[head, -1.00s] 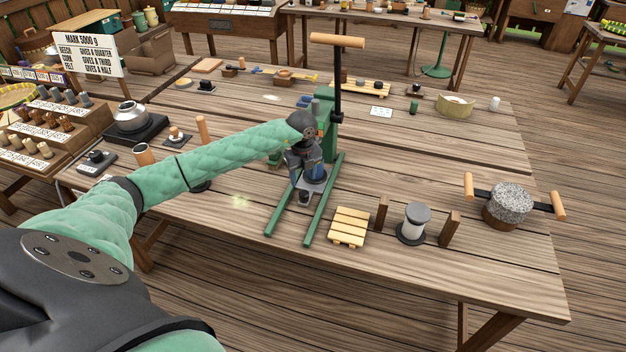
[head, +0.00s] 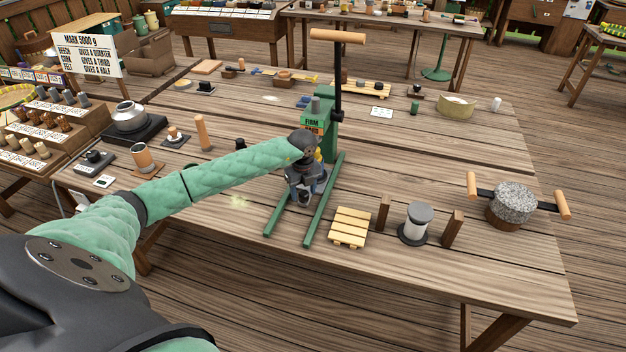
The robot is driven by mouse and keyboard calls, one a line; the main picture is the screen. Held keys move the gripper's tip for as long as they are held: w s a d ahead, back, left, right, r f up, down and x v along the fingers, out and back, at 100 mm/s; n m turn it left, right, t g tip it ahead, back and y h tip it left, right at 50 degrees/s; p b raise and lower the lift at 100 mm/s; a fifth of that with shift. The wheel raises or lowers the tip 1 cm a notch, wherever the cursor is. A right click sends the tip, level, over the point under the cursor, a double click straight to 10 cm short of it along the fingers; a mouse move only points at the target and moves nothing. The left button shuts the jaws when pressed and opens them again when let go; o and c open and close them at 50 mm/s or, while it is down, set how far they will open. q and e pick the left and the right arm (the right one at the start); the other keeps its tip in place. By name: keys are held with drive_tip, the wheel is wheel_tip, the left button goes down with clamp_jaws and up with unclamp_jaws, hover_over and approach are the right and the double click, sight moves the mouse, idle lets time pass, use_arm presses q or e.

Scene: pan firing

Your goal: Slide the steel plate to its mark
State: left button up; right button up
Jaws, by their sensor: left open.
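My left gripper (head: 302,200) is low at the front of the green press (head: 328,135), between its two long green feet. Its jaws point down and are open. I cannot clearly make out the steel plate; the hand covers most of the space between the feet, where a small grey surface showed earlier. Whether the jaws touch anything is hidden. My right gripper is not in view.
A slatted wooden pallet (head: 350,227) stands just right of the feet. Beyond it are a grey spool-like cylinder (head: 415,222) between two wooden posts and a stone drum with handles (head: 511,204). The press's lever (head: 337,38) rises above. The table's front left is clear.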

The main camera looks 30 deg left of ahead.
use_arm(q)
drive_tip(key=c, duration=0.9)
drive_tip(key=shift+c, duration=0.3)
drive_tip(key=shift+s+d, duration=0.2)
drive_tip(key=shift+s, duration=0.6)
drive_tip(key=shift+s+d+p, duration=0.25)
drive_tip(key=shift+s+p, duration=0.05)
drive_tip(key=shift+s, duration=0.7)
drive_tip(key=shift+s+d+p, duration=0.2)
drive_tip(key=shift+s+p, duration=0.05)
drive_tip(key=shift+s, duration=0.7)
drive_tip(key=shift+s+d+p, duration=0.2)
drive_tip(key=shift+s+d, duration=0.25)
drive_tip(key=shift+s, duration=1.35)
drive_tip(key=shift+s+d+p, duration=0.15)
drive_tip(key=shift+s+d, duration=0.25)
drive_tip(key=shift+s, duration=1.45)
drive_tip(key=shift+s+d+p, duration=0.2)
drive_tip(key=shift+s+d, duration=0.25)
drive_tip(key=shift+s, duration=1.35)
drive_tip(key=o, duration=1.1)
drive_tip(key=shift+c, duration=0.2)
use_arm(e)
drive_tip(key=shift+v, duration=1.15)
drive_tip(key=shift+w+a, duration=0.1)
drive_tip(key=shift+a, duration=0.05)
